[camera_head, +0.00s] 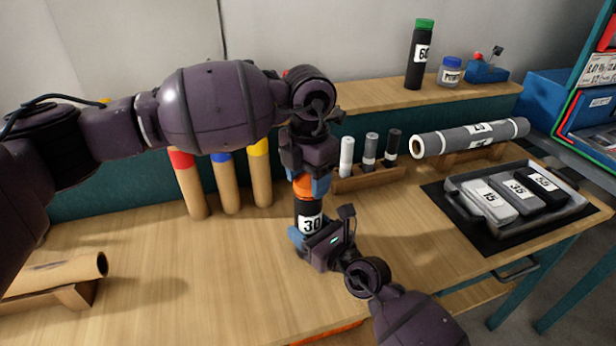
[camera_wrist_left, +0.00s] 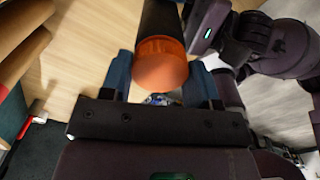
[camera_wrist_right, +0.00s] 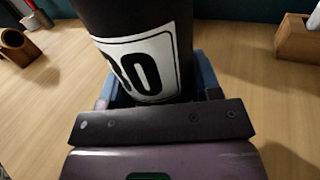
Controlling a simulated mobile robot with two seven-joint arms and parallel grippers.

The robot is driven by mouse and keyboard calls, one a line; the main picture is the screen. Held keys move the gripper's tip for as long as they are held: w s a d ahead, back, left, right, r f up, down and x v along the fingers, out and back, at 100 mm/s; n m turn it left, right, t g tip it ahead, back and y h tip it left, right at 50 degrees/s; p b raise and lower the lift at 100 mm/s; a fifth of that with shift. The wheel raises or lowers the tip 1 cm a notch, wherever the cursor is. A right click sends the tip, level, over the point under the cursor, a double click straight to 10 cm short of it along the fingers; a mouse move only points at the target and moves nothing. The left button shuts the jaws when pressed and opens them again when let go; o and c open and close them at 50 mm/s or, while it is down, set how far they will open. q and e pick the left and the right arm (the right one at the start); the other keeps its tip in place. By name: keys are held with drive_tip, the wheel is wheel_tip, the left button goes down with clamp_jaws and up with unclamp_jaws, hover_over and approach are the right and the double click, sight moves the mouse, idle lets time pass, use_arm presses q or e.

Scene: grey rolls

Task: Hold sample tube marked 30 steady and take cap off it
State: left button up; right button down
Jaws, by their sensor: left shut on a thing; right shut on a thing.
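The sample tube marked 30 (camera_head: 309,208) is black with a white label and stands upright over the table. Its orange cap (camera_head: 303,186) is at its top end, in line with the tube. My left gripper (camera_head: 305,180) comes from above and is shut on the cap. In the left wrist view the cap (camera_wrist_left: 161,64) sits between the blue fingers, against the dark tube (camera_wrist_left: 158,18). My right gripper (camera_head: 312,240) is shut around the tube below the label. In the right wrist view the tube (camera_wrist_right: 120,18) fills the jaws, its label partly visible. The tube's lower end is hidden.
Behind stand cardboard tubes with red (camera_head: 181,158), blue and yellow ends. A rack (camera_head: 368,180) holds small vials. A grey roll (camera_head: 470,138) lies at right, near a tray (camera_head: 545,217) with marked boxes. A cardboard roll (camera_head: 55,272) lies at left. The table front-left is clear.

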sight(308, 181)
use_arm(q)
drive_tip(key=n, duration=0.5)
drive_tip(key=shift+n, duration=0.4)
drive_tip(key=n, duration=0.5)
drive_tip(key=shift+r, duration=0.7)
drive_tip(key=shift+r, duration=0.35)
drive_tip(key=shift+r, duration=0.15)
drive_tip(key=shift+r, duration=1.95)
